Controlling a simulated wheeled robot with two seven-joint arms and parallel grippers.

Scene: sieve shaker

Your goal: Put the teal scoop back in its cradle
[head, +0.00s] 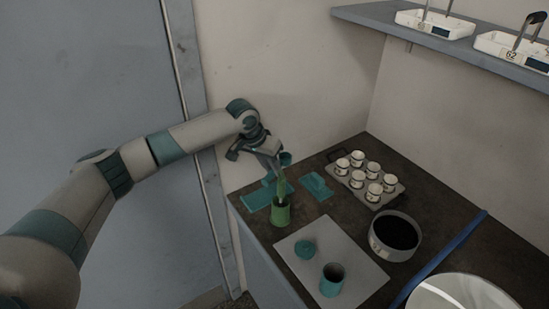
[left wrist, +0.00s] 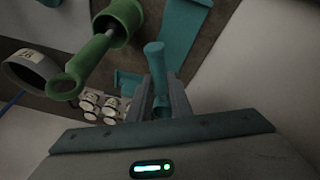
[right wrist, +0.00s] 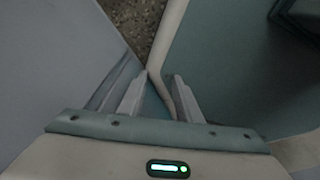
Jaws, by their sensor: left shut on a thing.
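The teal scoop shows in the left wrist view (left wrist: 155,58), its handle between the fingers of my left gripper (left wrist: 160,100), which is shut on it. In the head view my left gripper (head: 275,163) is above the back left of the counter; a round teal part of the scoop (head: 286,158) shows beside it. Two teal holders lie below on the counter, a left one (head: 257,199) and a right one (head: 316,186); I cannot tell for sure which is the scoop's cradle. My right gripper (right wrist: 160,80) is open and empty in the right wrist view.
A green pot (head: 281,214) with a green-handled tool (head: 281,180) stands close to my left gripper. A wall is behind.

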